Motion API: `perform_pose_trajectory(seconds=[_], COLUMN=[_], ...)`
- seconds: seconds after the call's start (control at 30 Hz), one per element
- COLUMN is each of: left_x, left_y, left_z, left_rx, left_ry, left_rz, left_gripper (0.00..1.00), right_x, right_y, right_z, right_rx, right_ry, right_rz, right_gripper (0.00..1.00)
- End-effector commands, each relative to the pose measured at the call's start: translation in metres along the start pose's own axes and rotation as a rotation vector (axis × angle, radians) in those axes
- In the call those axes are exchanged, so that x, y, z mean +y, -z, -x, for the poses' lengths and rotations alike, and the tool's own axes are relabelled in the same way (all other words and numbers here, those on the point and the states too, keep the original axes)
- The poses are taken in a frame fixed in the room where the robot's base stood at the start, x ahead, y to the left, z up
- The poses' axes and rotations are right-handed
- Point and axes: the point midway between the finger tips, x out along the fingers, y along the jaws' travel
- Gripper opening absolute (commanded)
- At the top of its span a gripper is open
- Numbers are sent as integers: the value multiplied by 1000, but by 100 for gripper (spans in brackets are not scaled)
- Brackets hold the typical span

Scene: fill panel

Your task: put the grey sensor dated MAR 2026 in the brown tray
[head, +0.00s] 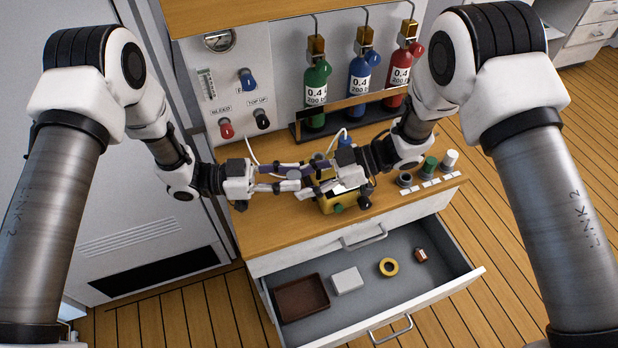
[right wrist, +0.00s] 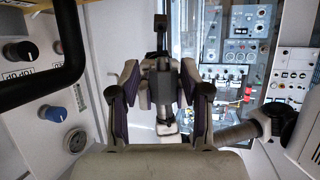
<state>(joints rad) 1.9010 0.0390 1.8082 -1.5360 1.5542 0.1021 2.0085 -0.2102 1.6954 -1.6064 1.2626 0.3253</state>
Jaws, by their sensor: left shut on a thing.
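My left gripper (head: 290,180) is shut on a small grey thing (right wrist: 163,85), seen between the fingers in the right wrist view. It looks like the grey sensor, but no date is readable. My right gripper (head: 318,172) meets the left one tip to tip above the counter; its fingers stand apart on either side of the grey thing, and I cannot tell whether they touch it. The brown tray (head: 325,294) lies at the left of the open drawer and looks empty.
A yellow device (head: 327,205) stands under the grippers. Green, blue and red cylinders (head: 317,84) stand at the back.

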Motion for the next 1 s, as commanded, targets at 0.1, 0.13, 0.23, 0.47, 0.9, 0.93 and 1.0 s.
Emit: perform_pose_trajectory(seconds=[0.1,0.13,0.23,0.47,0.9,0.93,1.0], left_x=[0,0,1,0,-2,-2,-1], left_y=[0,0,0,0,0,0,0], left_z=[0,0,0,0,60,68,85], left_rx=[0,0,0,0,3,3,2], left_ry=[-1,-1,-2,-1,7,8,6], left_rz=[0,0,1,1,-1,-1,0], left_gripper=[2,2,45,60,60,60,60], right_x=[0,0,1,0,0,0,0], right_y=[0,0,0,0,0,0,0], right_z=[0,0,0,0,0,0,0], right_rx=[0,0,0,0,0,0,0], right_ry=[-1,-1,-2,-1,0,0,0], right_rz=[0,0,0,0,0,0,0], right_gripper=[0,0,0,0,0,0,0])
